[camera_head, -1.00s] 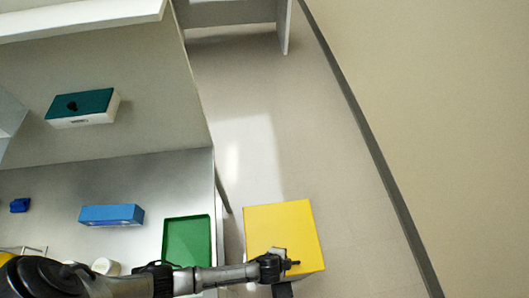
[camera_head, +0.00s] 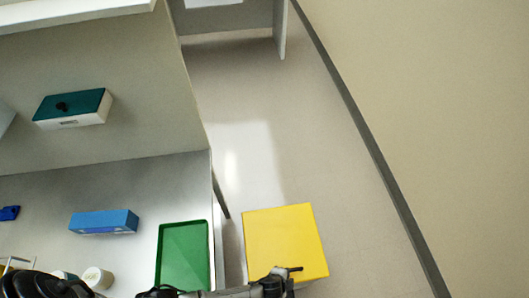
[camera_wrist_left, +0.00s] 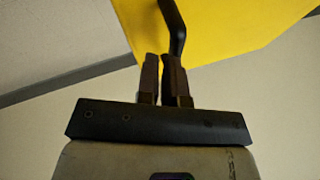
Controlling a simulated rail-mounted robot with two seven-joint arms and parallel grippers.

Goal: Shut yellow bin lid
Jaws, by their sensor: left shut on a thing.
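The yellow bin (camera_head: 283,238) stands on the floor at the bottom centre of the head view, with its flat yellow top facing up. Its yellow surface also fills the upper part of the left wrist view (camera_wrist_left: 230,28). My left gripper (camera_wrist_left: 165,62) is shut on a dark bent bar, the handle (camera_wrist_left: 173,22), which runs up in front of the yellow surface. In the head view my left gripper (camera_head: 278,278) is at the bin's near edge. The bin's near side is mostly hidden, and I cannot tell how far the lid stands open. My right gripper is not in view.
A bench to the left holds a green tray (camera_head: 162,240), a blue box (camera_head: 104,221) and white round containers (camera_head: 97,278). A teal-topped white box (camera_head: 73,108) is farther back. The floor beyond the bin is clear, with a wall on the right.

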